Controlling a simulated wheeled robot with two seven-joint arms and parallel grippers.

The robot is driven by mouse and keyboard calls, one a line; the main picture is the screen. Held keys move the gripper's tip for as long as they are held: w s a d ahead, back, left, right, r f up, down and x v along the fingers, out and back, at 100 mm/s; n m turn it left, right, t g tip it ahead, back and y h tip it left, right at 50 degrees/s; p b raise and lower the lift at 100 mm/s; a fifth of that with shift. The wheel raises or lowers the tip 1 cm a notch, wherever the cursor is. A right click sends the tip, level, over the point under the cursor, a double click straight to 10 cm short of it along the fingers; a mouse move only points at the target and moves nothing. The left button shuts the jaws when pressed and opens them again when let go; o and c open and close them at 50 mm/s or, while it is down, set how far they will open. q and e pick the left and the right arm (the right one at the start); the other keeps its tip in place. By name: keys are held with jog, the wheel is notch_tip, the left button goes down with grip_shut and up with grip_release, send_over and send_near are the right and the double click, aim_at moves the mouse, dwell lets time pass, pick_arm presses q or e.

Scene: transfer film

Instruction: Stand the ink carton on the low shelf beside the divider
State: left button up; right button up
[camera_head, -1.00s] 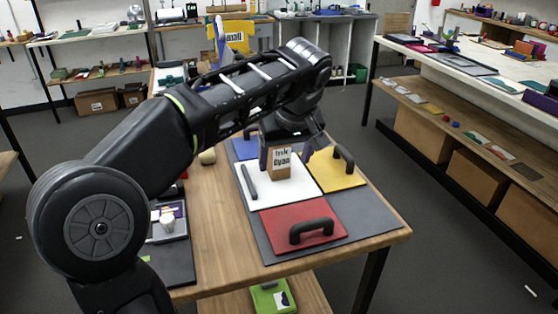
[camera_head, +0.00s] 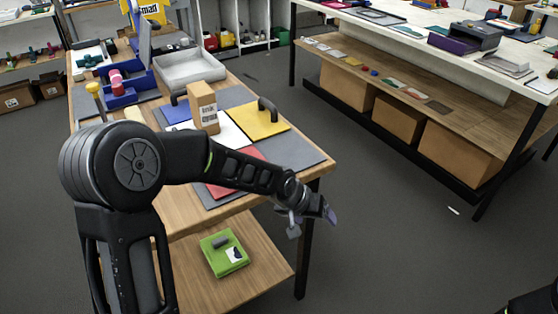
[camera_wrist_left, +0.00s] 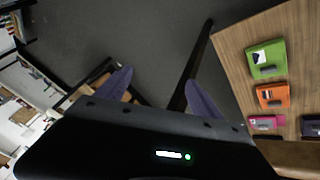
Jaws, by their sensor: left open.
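The ink carton (camera_head: 203,107), brown with a printed white label, stands upright on the tabletop, on the white square among coloured panels. My left gripper (camera_head: 312,212) is out past the table's front right edge, well apart from the carton. The left wrist view shows its purple fingers (camera_wrist_left: 160,90) spread, with nothing between them. The low shelf (camera_head: 265,275) is the wooden board under the table, with a green item (camera_head: 224,252) on it. I cannot make out a divider. My right gripper is not seen.
In the left wrist view, an orange item (camera_wrist_left: 272,96) and a pink item (camera_wrist_left: 266,123) lie beside the green one on wood. A table leg (camera_head: 303,250) stands near my left gripper. A grey tray (camera_head: 190,70) and blue bin (camera_head: 128,84) are at the table's back.

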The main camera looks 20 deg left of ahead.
pick_arm(q)
jog(key=s+d+f+g+h, duration=0.1)
jog(key=s+d+f, duration=0.2)
jog(key=s+f, duration=0.4)
jog(key=s+d+f+g, duration=0.1)
jog(key=s+d+f, duration=0.3)
jog(key=f, duration=0.5)
jog(key=s+f+g, duration=0.1)
jog(key=s+f, duration=0.3)
jog(key=s, duration=0.4)
jog(key=s+d+f+g, duration=0.1)
jog(key=s+f, duration=0.3)
jog(key=s, duration=0.5)
jog(key=shift+f+g, duration=0.15)
jog(key=shift+g, duration=0.25)
